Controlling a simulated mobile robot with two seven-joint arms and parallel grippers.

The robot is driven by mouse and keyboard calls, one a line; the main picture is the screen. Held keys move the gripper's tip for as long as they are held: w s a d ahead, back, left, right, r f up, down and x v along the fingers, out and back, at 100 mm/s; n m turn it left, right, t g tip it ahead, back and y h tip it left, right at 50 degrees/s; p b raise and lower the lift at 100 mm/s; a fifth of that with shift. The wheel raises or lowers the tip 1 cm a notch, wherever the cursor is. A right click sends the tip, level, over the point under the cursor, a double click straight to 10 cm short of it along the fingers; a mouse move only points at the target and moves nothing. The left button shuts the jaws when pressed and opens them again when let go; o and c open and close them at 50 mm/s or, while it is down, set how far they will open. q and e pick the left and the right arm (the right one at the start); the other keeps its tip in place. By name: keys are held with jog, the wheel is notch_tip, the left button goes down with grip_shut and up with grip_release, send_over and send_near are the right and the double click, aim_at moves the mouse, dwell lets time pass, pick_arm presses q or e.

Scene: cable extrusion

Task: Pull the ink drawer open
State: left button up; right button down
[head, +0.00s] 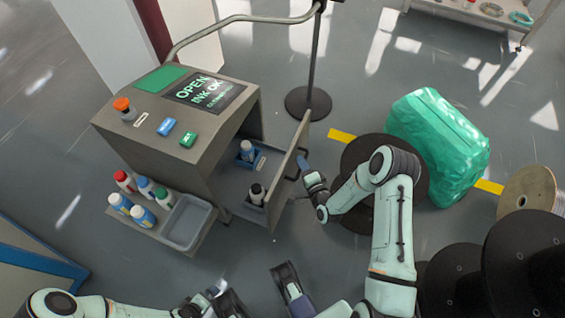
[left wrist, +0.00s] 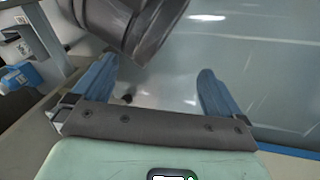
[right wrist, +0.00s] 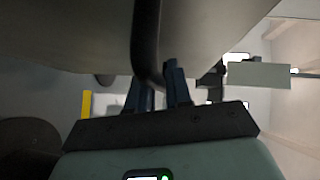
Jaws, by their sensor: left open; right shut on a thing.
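The ink drawer (head: 229,184) stands pulled out from the grey machine (head: 150,140), with its front panel (head: 286,172) on the right. My right gripper (head: 304,168) is at the outer face of the panel. In the right wrist view its blue fingers (right wrist: 158,85) are shut on the dark drawer handle (right wrist: 147,40). My left gripper shows in the left wrist view (left wrist: 157,75), open and empty, with its fingers wide apart. The handle is mostly hidden in the head view.
A side shelf (head: 187,220) with several bottles sticks out from the machine's front. A green wrapped bundle (head: 440,145) and dark reels (head: 455,280) stand at the right. A post on a round base (head: 308,103) stands behind the drawer.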

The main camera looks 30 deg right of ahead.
pick_arm(q)
jog(key=shift+s+d+r+g+p, duration=0.2)
jog(key=shift+s+d+r+p, duration=0.2)
jog(key=shift+s, duration=0.2)
jog(key=shift+s+d+r+g+p, duration=0.25)
jog(key=shift+s+r, duration=0.2)
jog(key=shift+s, duration=0.15)
pick_arm(e)
jog(key=s+d, duration=0.6)
jog(key=s, duration=0.2)
jog(key=shift+d, duration=0.1)
jog(key=c, duration=1.1)
grip_release()
jog(key=shift+c, duration=0.2)
jog(key=shift+s, duration=0.1)
pick_arm(q)
jog(key=shift+g+h, duration=0.5)
jog(key=shift+g, duration=0.05)
jog(key=s, duration=0.1)
jog(key=s+d+r+p, duration=0.1)
jog(key=s+r+p, duration=0.1)
jog(key=shift+s+d+r, duration=0.1)
jog(key=shift+d+r, duration=0.15)
pick_arm(e)
jog(key=s+a+r, duration=0.1)
jog(key=s+r, duration=0.1)
jog(key=s, duration=1.1)
jog(key=shift+a, duration=0.35)
